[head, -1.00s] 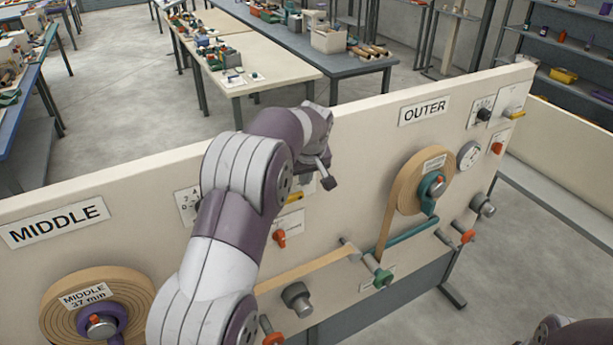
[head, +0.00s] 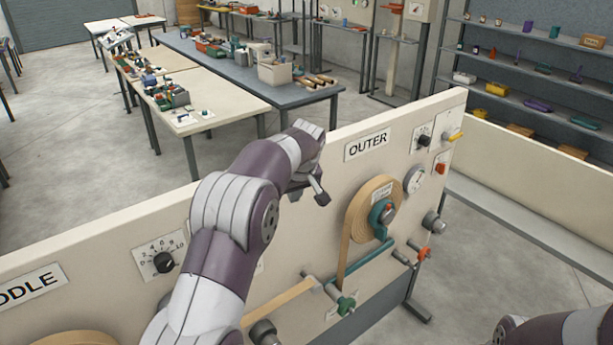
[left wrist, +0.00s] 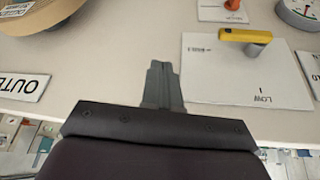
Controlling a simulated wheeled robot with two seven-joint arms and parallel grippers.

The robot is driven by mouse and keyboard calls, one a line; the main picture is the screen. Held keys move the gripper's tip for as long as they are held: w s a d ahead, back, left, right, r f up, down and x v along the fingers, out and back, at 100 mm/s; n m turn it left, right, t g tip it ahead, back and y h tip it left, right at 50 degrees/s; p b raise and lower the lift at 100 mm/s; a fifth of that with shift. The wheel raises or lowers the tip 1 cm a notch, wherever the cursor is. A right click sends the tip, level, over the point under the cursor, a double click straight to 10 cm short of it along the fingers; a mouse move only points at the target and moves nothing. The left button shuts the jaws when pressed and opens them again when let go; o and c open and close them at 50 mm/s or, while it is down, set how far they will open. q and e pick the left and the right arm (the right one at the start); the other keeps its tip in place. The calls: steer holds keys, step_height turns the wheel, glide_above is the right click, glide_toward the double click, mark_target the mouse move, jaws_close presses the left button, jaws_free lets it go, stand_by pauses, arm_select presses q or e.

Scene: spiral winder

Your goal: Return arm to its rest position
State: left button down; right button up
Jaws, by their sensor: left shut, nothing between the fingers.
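My left arm rises from the bottom of the head view, and its gripper (head: 321,197) is in front of the cream winder panel (head: 105,248), left of the tan OUTER reel (head: 362,228). In the left wrist view the gripper fingers (left wrist: 163,85) are together with nothing between them. That view shows the panel upside down, with a yellow lever (left wrist: 245,36) on a white plate to the right of the fingers. Part of my right arm shows at the bottom right of the head view; its gripper is out of the frame.
The panel carries a black dial knob (head: 163,262), a round gauge (head: 414,179), a green roller knob (head: 345,304) and a tan strip (head: 283,303). Behind it are a cluttered blue table (head: 225,66) and shelving (head: 520,100). Grey floor (head: 60,160) is open at the left.

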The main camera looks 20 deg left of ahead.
arm_select(q)
steer(key=s+d+f+m+g+h+b, duration=0.1)
steer(key=s+f+m+b, duration=0.3)
steer(key=s+f+b, duration=0.4)
steer(key=s+d+f+m+g+h+b, duration=0.1)
steer(key=s+f+m+b, duration=0.3)
steer(key=s+f+b, duration=0.5)
steer(key=s+f, duration=0.4)
steer(key=s, duration=0.4)
steer(key=s+f, duration=0.5)
steer(key=s, duration=0.4)
steer(key=shift+d+g+h, duration=0.4)
steer(key=shift+s, duration=0.15)
